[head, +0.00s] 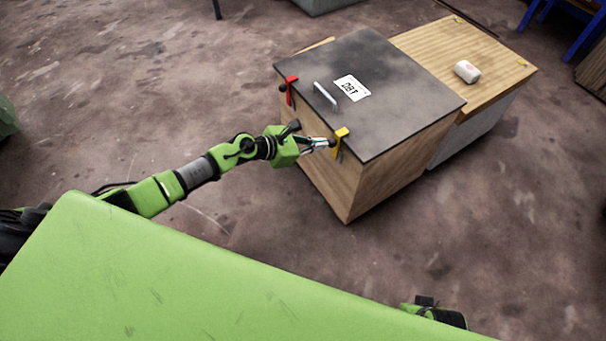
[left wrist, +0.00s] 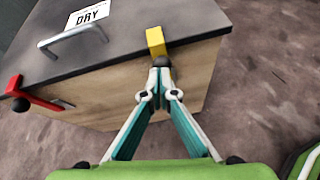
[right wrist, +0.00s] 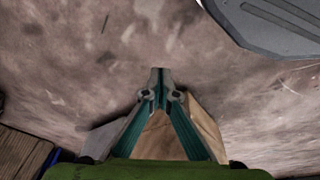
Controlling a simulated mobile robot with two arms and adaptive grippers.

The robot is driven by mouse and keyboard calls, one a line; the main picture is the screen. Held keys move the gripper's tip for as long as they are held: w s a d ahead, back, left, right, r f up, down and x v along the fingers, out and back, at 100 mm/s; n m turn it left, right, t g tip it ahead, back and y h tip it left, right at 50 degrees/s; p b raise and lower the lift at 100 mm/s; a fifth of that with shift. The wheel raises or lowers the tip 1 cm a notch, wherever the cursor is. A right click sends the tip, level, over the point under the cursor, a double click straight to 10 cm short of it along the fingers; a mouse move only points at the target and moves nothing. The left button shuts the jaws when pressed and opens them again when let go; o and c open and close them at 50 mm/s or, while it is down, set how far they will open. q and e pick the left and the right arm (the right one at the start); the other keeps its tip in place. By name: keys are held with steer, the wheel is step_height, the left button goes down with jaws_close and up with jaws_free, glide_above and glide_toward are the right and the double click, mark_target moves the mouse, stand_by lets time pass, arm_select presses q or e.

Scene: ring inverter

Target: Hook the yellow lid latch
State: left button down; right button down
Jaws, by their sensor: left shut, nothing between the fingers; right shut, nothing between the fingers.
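The yellow lid latch (head: 340,137) sits at the front edge of the dark lid (head: 400,85) of a wooden box (head: 350,185). In the left wrist view the yellow latch (left wrist: 156,41) shows just beyond my left fingertips, with its top at the lid's edge. Its lower end is hidden behind the fingertips. My left gripper (head: 328,143) is shut and empty, with its tips at or very close to the latch; I cannot tell whether they touch. My right gripper (right wrist: 158,75) is shut and empty, pointing at bare floor.
A red latch (head: 291,88) with a dark knob is on the same lid edge, to the left. A metal handle (head: 325,94) and a label (head: 352,87) are on the lid. A wooden-topped box (head: 450,45) bearing a white cylinder (head: 467,71) stands behind. Floor in front is clear.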

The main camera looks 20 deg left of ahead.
arm_select(q)
steer(key=shift+w+d+r, duration=0.25)
steer(key=shift+w+d, duration=0.05)
steer(key=shift+w, duration=0.05)
arm_select(e)
steer(key=shift+s+f, duration=0.25)
steer(key=shift+f, duration=0.6)
steer(key=shift+f, duration=0.1)
